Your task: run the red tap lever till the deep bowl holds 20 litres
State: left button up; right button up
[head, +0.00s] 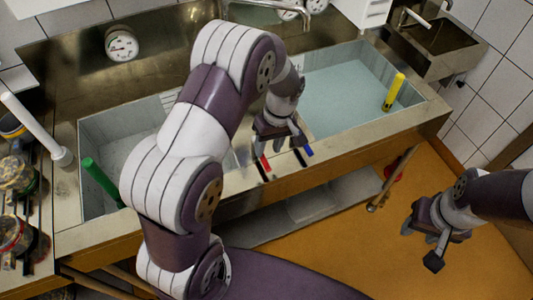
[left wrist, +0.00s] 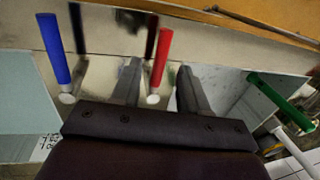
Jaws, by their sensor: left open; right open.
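The red tap lever (head: 264,162) stands at the sink's front edge, beside the blue lever (head: 308,150). My left gripper (head: 280,145) is open just above it. In the left wrist view the red lever (left wrist: 161,55) shows between the two open fingers (left wrist: 159,68), apart from both as far as I can see. The right basin (head: 340,88) holds pale water, with a yellow upright (head: 394,92). The left basin (head: 105,132), with a green rod (head: 101,180), is partly hidden by my left arm; its water level is unclear. My right gripper (head: 420,245) is open and empty.
A white rod (head: 35,130) and several jars (head: 15,175) stand left of the sink. A round gauge (head: 121,43) is on the back wall. A small metal basin (head: 440,40) is at the back right. The orange floor (head: 370,265) near my right gripper is clear.

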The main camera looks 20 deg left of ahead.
pick_arm(q)
notch_tip(320, 180, up, 9)
jog(key=w+d+p, duration=0.1)
jog(key=p, duration=0.2)
jog(key=shift+d, duration=0.15)
jog(key=shift+w+f, duration=0.1)
dwell(1.3)
jog(key=s+r+m+t+h, duration=0.1)
jog(key=s+m+t, duration=0.2)
jog(key=s+m, duration=0.6)
jog(key=s+b, duration=0.1)
jog(key=s, duration=0.4)
jog(key=shift+m+h, duration=0.3)
